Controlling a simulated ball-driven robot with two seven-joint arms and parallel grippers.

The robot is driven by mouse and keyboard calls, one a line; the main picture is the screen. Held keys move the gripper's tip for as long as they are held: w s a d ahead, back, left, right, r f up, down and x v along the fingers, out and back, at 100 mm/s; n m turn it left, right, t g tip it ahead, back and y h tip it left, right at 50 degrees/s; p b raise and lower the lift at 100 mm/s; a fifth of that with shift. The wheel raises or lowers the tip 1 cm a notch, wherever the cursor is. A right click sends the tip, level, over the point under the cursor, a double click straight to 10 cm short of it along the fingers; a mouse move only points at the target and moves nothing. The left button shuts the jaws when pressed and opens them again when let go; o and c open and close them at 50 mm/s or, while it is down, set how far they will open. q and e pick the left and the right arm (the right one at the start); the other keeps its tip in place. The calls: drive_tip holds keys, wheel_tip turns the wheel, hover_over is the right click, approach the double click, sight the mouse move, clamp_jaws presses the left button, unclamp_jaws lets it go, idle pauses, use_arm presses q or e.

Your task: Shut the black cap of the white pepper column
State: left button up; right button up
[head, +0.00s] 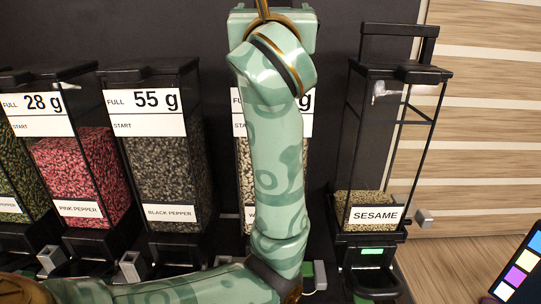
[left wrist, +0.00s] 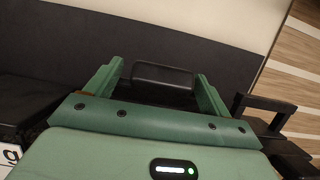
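The white pepper column (head: 243,165) stands mid-picture in the head view, mostly hidden behind my left arm; only strips of its labels and pale contents show. My left gripper (left wrist: 159,71) is above the column's top, and in the head view its fingertips are hidden. In the left wrist view its two green fingers are spread apart. A black bar-like part, apparently the column's cap (left wrist: 165,76), shows between or just beyond the fingers. I cannot tell whether they touch it, and the cap's tilt is unclear. My right gripper is not in view.
The black pepper column (head: 165,165) stands left, with pink pepper (head: 80,165) beyond it. The sesame column (head: 385,150) stands right, its black lid (head: 400,40) raised; this lid also shows in the left wrist view (left wrist: 265,105). A dark wall is behind.

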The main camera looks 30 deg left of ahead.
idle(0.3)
use_arm(q)
drive_tip(key=v, duration=0.8)
drive_tip(key=shift+b, duration=0.4)
drive_tip(key=shift+d, duration=0.1)
